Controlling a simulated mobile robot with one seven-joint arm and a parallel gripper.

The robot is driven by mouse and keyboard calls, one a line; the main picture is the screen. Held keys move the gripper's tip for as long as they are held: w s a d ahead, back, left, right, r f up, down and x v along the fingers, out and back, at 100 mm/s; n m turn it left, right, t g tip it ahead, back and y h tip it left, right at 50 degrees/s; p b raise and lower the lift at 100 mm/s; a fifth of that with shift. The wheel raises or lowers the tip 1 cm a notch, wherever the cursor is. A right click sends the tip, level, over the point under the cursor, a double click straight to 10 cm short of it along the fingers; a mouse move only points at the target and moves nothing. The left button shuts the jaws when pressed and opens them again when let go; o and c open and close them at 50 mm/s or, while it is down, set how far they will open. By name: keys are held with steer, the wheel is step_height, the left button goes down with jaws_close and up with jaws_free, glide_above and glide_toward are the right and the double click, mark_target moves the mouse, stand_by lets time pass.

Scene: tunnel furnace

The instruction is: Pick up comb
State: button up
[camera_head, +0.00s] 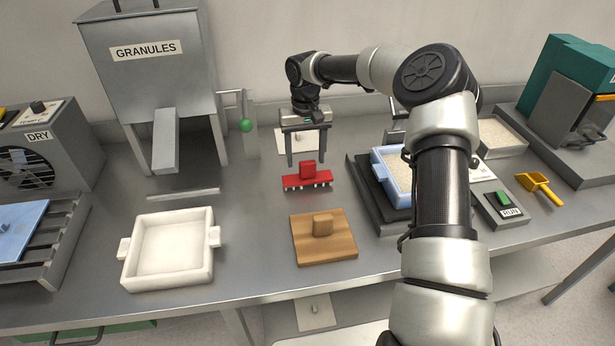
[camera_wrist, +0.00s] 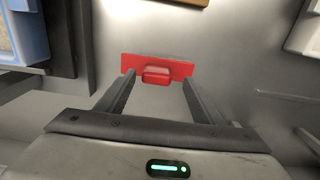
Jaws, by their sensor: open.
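The comb (camera_head: 306,180) is red, with a raised red grip block on top and pale teeth along its lower edge. It stands on the steel bench near the middle of the head view. In the wrist view the comb (camera_wrist: 157,68) lies ahead of the fingertips, its block roughly centred between them. My gripper (camera_head: 308,161) is open and empty, with its fingers pointing down above and slightly behind the comb. In the wrist view my gripper (camera_wrist: 158,74) has its two fingers apart on either side of the block. Whether either finger touches the comb cannot be told.
A wooden block with a knob (camera_head: 310,250) lies in front of the comb. A white tray (camera_head: 128,265) is at left, below the granules hopper (camera_head: 150,75). A blue-rimmed tray (camera_head: 378,160) stands on a dark base at right. A yellow scoop (camera_head: 540,186) lies farther right.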

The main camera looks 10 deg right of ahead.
mark_target(307, 162)
steer(key=f, duration=0.5)
steer(key=shift+w+d, duration=0.1)
steer(key=shift+d, duration=0.15)
steer(key=c, duration=1.2)
